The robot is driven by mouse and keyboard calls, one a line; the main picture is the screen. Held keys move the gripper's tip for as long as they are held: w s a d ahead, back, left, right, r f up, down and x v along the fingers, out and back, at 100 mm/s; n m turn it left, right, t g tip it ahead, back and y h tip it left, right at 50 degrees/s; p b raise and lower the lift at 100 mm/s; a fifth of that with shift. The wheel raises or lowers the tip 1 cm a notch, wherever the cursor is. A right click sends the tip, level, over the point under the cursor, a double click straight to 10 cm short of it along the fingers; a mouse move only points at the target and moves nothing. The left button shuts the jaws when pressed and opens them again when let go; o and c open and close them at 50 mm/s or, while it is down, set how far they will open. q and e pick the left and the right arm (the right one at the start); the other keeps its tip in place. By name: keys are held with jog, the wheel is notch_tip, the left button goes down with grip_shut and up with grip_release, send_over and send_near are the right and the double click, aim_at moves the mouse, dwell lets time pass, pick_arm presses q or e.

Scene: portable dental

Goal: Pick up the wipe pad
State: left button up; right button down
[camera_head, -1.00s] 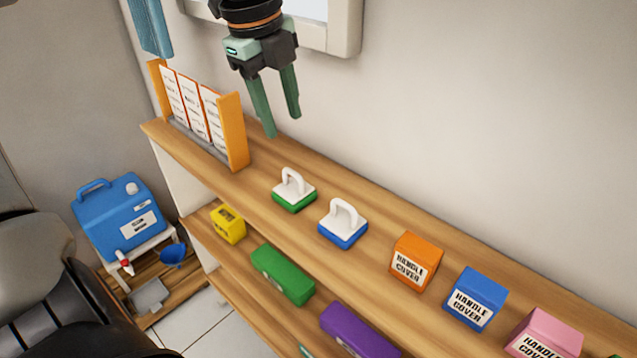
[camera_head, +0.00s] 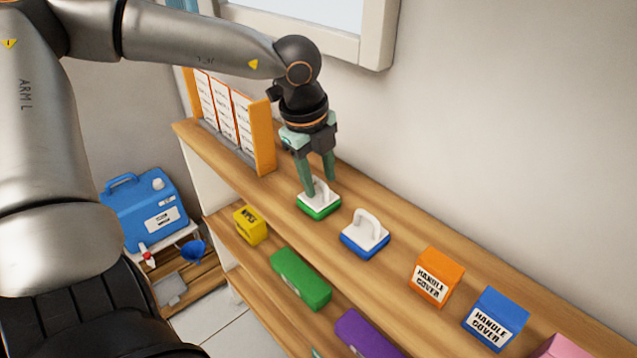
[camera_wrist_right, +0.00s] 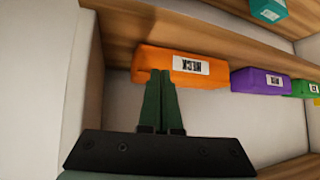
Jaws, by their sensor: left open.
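Two pads with white loop handles stand on the upper wooden shelf in the head view. One is the green-based pad (camera_head: 318,209), the other the blue-based pad (camera_head: 365,241). Which one is meant by the wipe pad cannot be told. My left gripper (camera_head: 318,188) points down at the green-based pad, open, with its fingertips at either side of the handle. Whether the fingers touch it is unclear. In the right wrist view my right gripper (camera_wrist_right: 160,95) has its fingers together, in front of an orange box (camera_wrist_right: 185,68); no held object shows between them.
An orange-ended rack of cards (camera_head: 230,120) stands left of the green-based pad. An orange handle-cover box (camera_head: 437,277) and a blue one (camera_head: 495,320) stand to the right. Below are a yellow box (camera_head: 251,225) and a green box (camera_head: 301,279). The wall is close behind.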

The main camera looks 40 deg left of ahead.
pick_arm(q)
jog(key=shift+f, duration=0.1)
grip_shut()
dwell(0.3)
dwell(1.1)
